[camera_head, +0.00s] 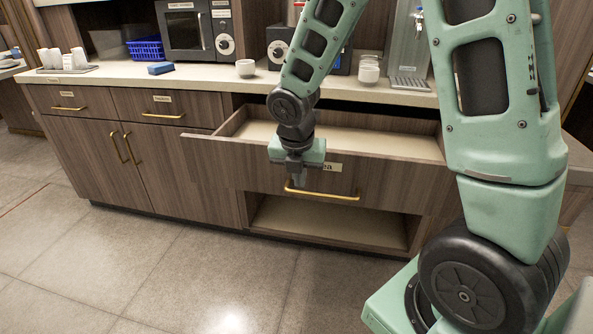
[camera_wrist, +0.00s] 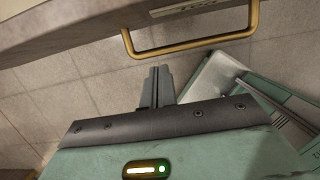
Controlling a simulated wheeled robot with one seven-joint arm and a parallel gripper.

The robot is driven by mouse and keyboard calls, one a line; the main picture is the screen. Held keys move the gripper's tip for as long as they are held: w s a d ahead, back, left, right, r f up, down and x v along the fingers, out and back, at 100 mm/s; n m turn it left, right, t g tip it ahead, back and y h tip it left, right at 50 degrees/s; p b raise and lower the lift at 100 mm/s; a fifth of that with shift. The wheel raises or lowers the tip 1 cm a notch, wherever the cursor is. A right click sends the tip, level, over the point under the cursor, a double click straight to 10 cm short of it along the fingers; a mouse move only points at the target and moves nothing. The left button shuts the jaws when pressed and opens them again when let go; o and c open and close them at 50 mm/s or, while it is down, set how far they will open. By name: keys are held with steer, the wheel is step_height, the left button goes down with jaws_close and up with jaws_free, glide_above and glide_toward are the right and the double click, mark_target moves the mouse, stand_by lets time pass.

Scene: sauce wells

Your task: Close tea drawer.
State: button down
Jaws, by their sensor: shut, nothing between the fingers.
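The tea drawer (camera_head: 222,158) is pulled out from the wooden counter in the head view, and the part of its inside that shows looks empty. Its front bears a label ending in "ea" and a brass bar handle (camera_head: 335,196). My gripper (camera_head: 297,184) is in front of the drawer front, by the left end of the handle. In the wrist view the handle (camera_wrist: 190,46) crosses the top, and my shut, empty gripper (camera_wrist: 157,72) points toward it with a small gap. My gripper hides part of the drawer front.
An open shelf (camera_head: 325,223) lies below the drawer. Two closed drawers and cupboard doors (camera_head: 125,165) are to the left. The counter (camera_head: 200,80) holds cups, a blue basket (camera_head: 146,48) and a microwave (camera_head: 198,30). The floor (camera_head: 170,270) in front is clear.

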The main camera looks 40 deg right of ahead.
mark_target(301, 193)
steer(key=x, duration=0.3)
steer(key=shift+w+d+f+b, duration=0.15)
steer(key=shift+b, duration=0.25)
steer(key=w+d, duration=0.2)
steer(key=shift+w+d+r, duration=0.15)
steer(key=shift+d+r, duration=0.05)
steer(key=shift+d, duration=0.15)
